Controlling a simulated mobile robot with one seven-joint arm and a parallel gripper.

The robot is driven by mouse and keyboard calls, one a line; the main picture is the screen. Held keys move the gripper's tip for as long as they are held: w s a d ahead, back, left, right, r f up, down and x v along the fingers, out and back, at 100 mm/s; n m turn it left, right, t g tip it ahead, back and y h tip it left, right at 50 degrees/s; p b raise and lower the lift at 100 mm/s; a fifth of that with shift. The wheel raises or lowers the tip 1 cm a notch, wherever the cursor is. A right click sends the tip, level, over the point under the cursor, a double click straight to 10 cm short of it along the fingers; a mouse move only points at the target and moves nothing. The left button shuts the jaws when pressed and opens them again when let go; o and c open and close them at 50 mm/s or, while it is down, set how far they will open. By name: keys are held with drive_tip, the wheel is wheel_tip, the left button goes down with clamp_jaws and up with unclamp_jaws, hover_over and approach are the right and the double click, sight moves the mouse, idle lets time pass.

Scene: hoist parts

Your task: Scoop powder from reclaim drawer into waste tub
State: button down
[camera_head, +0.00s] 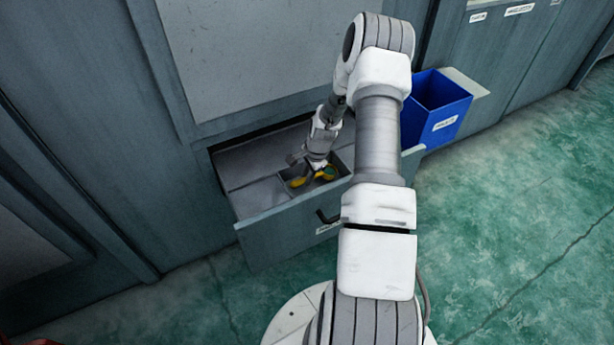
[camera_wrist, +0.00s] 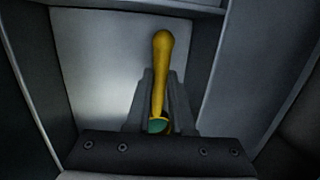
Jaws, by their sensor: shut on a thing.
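The open reclaim drawer (camera_head: 280,235) juts from the grey cabinet, with a small compartment inside. My gripper (camera_head: 318,170) reaches down into that compartment, shut on a yellow scoop (camera_head: 299,182) that has a green part. In the wrist view the scoop's yellow handle (camera_wrist: 162,60) runs between the two fingers (camera_wrist: 160,95), and a bit of green shows near the gripper's base. I cannot clearly make out powder; the pale surface under the handle may be bare floor. The blue waste tub (camera_head: 455,107) stands right of the drawer, partly behind my arm.
The drawer's front has a dark handle (camera_head: 327,216). Grey cabinet panels (camera_head: 70,150) rise behind and to the left. A pale ledge (camera_head: 470,82) is beside the tub. The green floor (camera_head: 530,190) to the right is clear.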

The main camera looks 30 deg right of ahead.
drive_tip(key=w+a+p+v, duration=0.1)
drive_tip(key=w+p+v, duration=0.1)
drive_tip(key=p+v, duration=0.5)
drive_tip(key=shift+v, duration=1.75)
drive_tip(key=shift+w, duration=0.1)
